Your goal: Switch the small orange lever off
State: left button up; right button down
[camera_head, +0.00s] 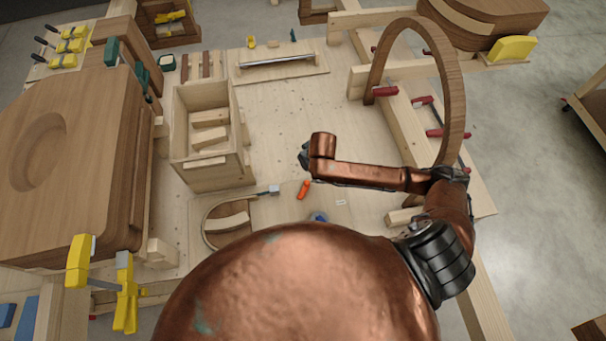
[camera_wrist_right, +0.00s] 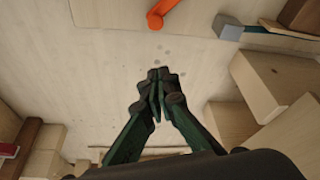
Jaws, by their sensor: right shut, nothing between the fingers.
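The small orange lever (camera_head: 304,189) lies on the pale wooden bench top, near the middle of the head view. It slants from upper right to lower left there. In the right wrist view the orange lever (camera_wrist_right: 161,13) is at the top edge, partly cut off, with a rounded end toward the gripper. My right gripper (camera_wrist_right: 158,76) is shut and empty, its dark green fingers together, apart from the lever. In the head view my right gripper (camera_head: 305,158) is mostly hidden behind my copper wrist, just above the lever in the picture. My left gripper is not in view.
A blue-grey block-ended tool (camera_head: 273,190) lies left of the lever. An open wooden box (camera_head: 205,170) with blocks stands further left. A blue round item (camera_head: 319,217) sits below the lever. A large wooden hoop (camera_head: 455,90) stands at right. Bare bench lies beyond the gripper.

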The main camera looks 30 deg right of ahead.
aim_at(304, 190)
jog(key=shift+w+a+r, duration=0.35)
jog(key=shift+a+r, duration=0.05)
jog(key=b+x, duration=0.5)
jog(key=x, duration=0.5)
jog(key=shift+a+f, duration=0.1)
jog(key=shift+f, duration=0.15)
jog(key=s, duration=0.3)
jog(key=shift+d+f, duration=0.1)
jog(key=shift+d, duration=0.15)
jog(key=shift+s+b, duration=0.35)
jog(key=shift+s, duration=0.15)
